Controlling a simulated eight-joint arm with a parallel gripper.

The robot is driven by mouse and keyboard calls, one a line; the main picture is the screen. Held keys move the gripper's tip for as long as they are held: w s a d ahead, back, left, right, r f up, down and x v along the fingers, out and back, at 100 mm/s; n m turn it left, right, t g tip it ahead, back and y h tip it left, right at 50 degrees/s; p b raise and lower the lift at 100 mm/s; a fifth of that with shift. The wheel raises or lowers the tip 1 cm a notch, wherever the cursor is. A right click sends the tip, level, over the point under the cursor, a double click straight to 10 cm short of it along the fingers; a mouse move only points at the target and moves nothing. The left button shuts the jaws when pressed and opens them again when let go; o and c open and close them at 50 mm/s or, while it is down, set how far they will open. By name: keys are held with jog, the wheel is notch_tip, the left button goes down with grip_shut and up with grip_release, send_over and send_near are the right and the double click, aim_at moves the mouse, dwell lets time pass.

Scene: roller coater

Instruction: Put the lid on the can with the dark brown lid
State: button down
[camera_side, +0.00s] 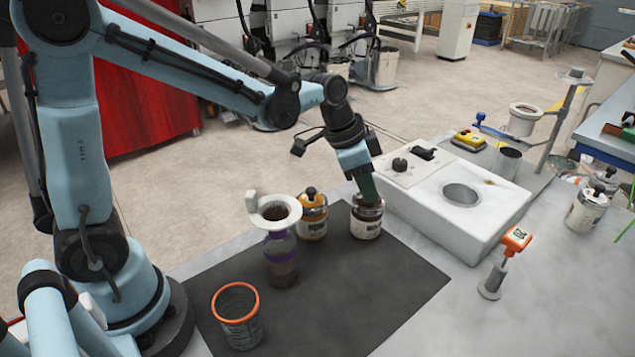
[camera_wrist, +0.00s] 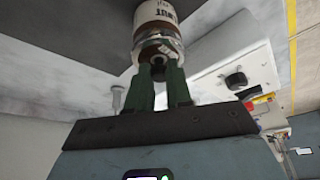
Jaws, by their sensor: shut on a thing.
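A can with a white label (camera_side: 366,229) stands upright on the dark mat (camera_side: 330,290). My gripper (camera_side: 368,199) points down over its top. In the wrist view, the same can (camera_wrist: 157,12) is straight beyond the green fingers (camera_wrist: 160,75). The fingers are shut on the dark knob of a lid (camera_wrist: 157,52). The lid is at the can's mouth, in line with it; whether it is fully seated I cannot tell. The fingers hide part of the lid in the side view.
A white machine block (camera_side: 455,200) is close right. The front right of the mat is clear.

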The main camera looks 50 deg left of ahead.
jog(key=shift+c, duration=2.4)
grip_release()
jog(key=shift+r, duration=3.5)
grip_shut()
jog(key=shift+f, duration=0.35)
